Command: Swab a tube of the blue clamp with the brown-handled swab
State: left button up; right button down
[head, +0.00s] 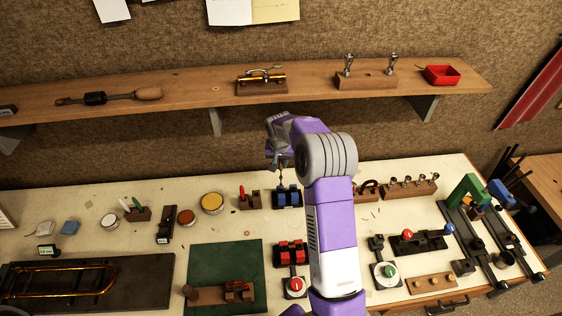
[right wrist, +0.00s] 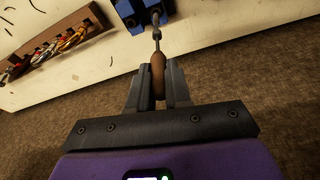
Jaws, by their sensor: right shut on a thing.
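The blue clamp (head: 288,198) stands near the middle of the bench, below my right gripper in the head view. In the right wrist view the blue clamp (right wrist: 133,14) is at the top, partly cut off. My right gripper (right wrist: 158,88) is shut on the brown handle of the swab (right wrist: 158,70). The swab's thin shaft reaches from the handle to the blue clamp. I cannot tell whether its tip is inside a tube. In the head view my right gripper (head: 281,161) is directly above the clamp. My left gripper is not in view.
A red clamp (head: 290,253) stands in front of the blue clamp. A small wooden block with a red-handled tool (head: 248,198) is left of it, with a yellow tin (head: 212,203) farther left. A green mat (head: 205,260) lies at the front. A wooden shelf (head: 190,90) runs along the wall behind.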

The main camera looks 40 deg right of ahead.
aim_at(281, 170)
dwell(0.5)
jog(key=shift+s+a+b+x, duration=0.15)
jog(key=shift+s+b+x, duration=0.05)
jog(key=shift+b+x, duration=0.75)
jog(key=shift+s+a+b+x, duration=0.15)
jog(key=shift+b+x, duration=0.55)
jog(key=shift+x, duration=0.4)
jog(key=shift+s+a+b+x, duration=0.2)
jog(key=shift+b+x, duration=0.65)
jog(key=shift+x, duration=0.15)
jog(key=shift+f, duration=0.15)
jog(key=shift+w+d+p+v, duration=0.1)
jog(key=shift+p+v, duration=0.3)
jog(key=shift+v, duration=0.25)
jog(key=shift+w+d+p+v, duration=0.15)
jog(key=shift+p+v, duration=0.3)
jog(key=shift+v, duration=0.25)
jog(key=shift+w+d+p+v, duration=0.1)
jog(key=shift+p+v, duration=0.3)
jog(key=shift+v, duration=0.25)
jog(key=shift+r, duration=0.2)
